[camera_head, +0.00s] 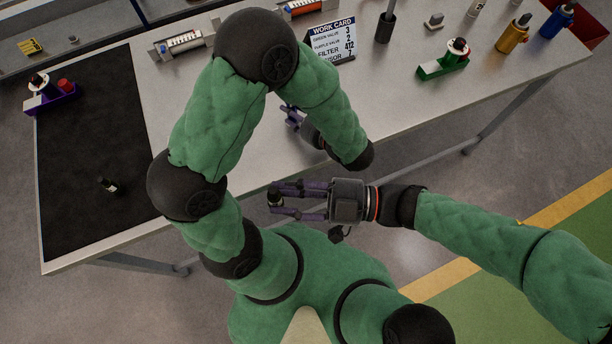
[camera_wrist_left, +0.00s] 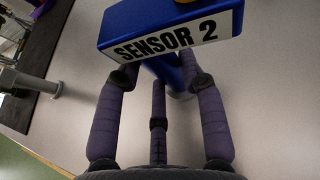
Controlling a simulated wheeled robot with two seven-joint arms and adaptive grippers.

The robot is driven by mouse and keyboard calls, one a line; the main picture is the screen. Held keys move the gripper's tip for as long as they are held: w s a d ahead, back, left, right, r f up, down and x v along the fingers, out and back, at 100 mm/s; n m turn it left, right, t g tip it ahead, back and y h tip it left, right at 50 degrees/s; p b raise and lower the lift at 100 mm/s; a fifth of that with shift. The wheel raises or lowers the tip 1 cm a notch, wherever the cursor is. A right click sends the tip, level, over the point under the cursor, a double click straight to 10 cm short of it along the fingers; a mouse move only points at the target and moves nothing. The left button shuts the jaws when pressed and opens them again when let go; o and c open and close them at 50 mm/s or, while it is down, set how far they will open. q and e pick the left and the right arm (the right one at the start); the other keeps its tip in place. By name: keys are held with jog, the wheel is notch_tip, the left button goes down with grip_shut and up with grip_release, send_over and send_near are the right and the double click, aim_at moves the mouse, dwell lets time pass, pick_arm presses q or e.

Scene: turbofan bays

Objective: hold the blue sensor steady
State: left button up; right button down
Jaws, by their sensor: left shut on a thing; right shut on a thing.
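The blue sensor (camera_wrist_left: 172,22), a blue block labelled "SENSOR 2" with a blue stem below, fills the top of the left wrist view. My left gripper (camera_wrist_left: 160,80) has its purple fingers closed around the stem, under the label. In the head view my left gripper (camera_head: 291,116) shows over the bench's front part, largely covered by my own arm, and the sensor it holds is hidden there. My right gripper (camera_head: 274,199) is in front of the bench edge, its purple fingers shut on a small dark thing (camera_head: 275,198) that is hard to make out.
The grey bench (camera_head: 430,100) holds a work card (camera_head: 332,38), a green stand (camera_head: 443,68), a yellow cylinder (camera_head: 512,36) and a blue cylinder (camera_head: 556,22). A black mat (camera_head: 90,130) at left carries a purple stand (camera_head: 52,98) and a small dark bottle-like part (camera_head: 108,185).

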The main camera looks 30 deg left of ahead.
jog(key=w+a+f+m+t, duration=0.2)
jog(key=w+a+f+t, duration=0.15)
jog(key=a, duration=0.45)
jog(key=w+a+f+m+t+y, duration=0.1)
jog(key=w+a+f+m+t, duration=0.2)
jog(key=a, duration=0.5)
jog(key=w+a+f+m+t, duration=0.1)
jog(key=w+a+f+t, duration=0.15)
jog(key=w+a, duration=0.4)
jog(key=w+d+r+m+t+h, duration=0.1)
jog(key=w+r+m+t+h, duration=0.5)
jog(key=w+r+m+t, duration=0.35)
jog(key=w+d+m+t+h, duration=0.5)
jog(key=d+m+h, duration=0.1)
jog(key=d+h, duration=0.5)
jog(key=shift+d+r+t+h, duration=0.2)
jog(key=shift+t+h, duration=0.1)
jog(key=shift+t, duration=0.05)
jog(key=shift+s, duration=0.1)
